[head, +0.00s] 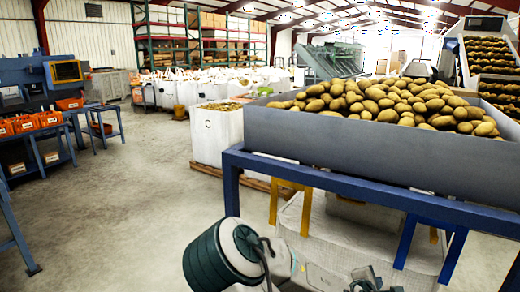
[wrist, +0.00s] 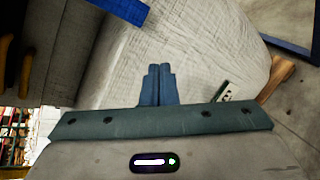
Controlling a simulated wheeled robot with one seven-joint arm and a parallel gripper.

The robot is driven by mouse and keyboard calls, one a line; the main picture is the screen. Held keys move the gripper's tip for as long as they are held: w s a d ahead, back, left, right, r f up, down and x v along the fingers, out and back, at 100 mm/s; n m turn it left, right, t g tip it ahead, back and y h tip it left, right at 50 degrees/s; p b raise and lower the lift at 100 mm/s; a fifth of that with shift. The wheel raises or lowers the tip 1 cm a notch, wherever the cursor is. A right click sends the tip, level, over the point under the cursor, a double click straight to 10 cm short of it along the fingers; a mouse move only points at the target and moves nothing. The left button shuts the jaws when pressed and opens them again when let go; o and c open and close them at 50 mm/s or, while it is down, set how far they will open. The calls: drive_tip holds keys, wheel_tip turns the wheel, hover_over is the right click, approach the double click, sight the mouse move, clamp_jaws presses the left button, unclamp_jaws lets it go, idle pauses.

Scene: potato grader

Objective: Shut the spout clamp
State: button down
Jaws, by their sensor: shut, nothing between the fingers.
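No spout clamp can be made out for certain in either view. In the wrist view my gripper (wrist: 157,72) has its two blue fingers together and empty, in front of a pale woven bulk bag (wrist: 200,45). Whether the fingertips touch the bag cannot be told. In the head view the bag (head: 350,228) hangs under a grey hopper (head: 350,145) heaped with potatoes (head: 395,103). The middle of the bag top is partly shaded below the hopper. My arm crosses the bottom edge of the head view, in front of the bag.
A blue frame (head: 330,180) carries the hopper. Yellow straps (head: 306,210) and a blue strap (head: 408,243) hang beside the bag; a blue strap (wrist: 125,8) also crosses the wrist view's top. A white box marked C (head: 215,135) stands behind. The floor (head: 120,210) at left is clear.

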drive_tip(key=s+a+r+m+g+y+p, duration=0.3)
drive_tip(key=s+a+m+g+y+p, duration=0.2)
drive_tip(key=s+a+m+y, duration=0.4)
drive_tip(key=s+a+r+m+p, duration=0.1)
drive_tip(key=s+a+r+m, duration=0.1)
drive_tip(key=r, duration=0.5)
drive_tip(key=s+a+r+m+p, duration=0.2)
drive_tip(key=s+a+r+m, duration=0.1)
drive_tip(key=s+r, duration=0.4)
drive_tip(key=s+a+r+m+g+p, duration=0.1)
drive_tip(key=s+a+r+m+p, duration=0.1)
drive_tip(key=r, duration=0.5)
drive_tip(key=shift+s+a+r+m, duration=0.3)
drive_tip(key=shift+s+a+m, duration=0.2)
drive_tip(key=shift+s+a, duration=0.7)
drive_tip(key=shift+a, duration=0.1)
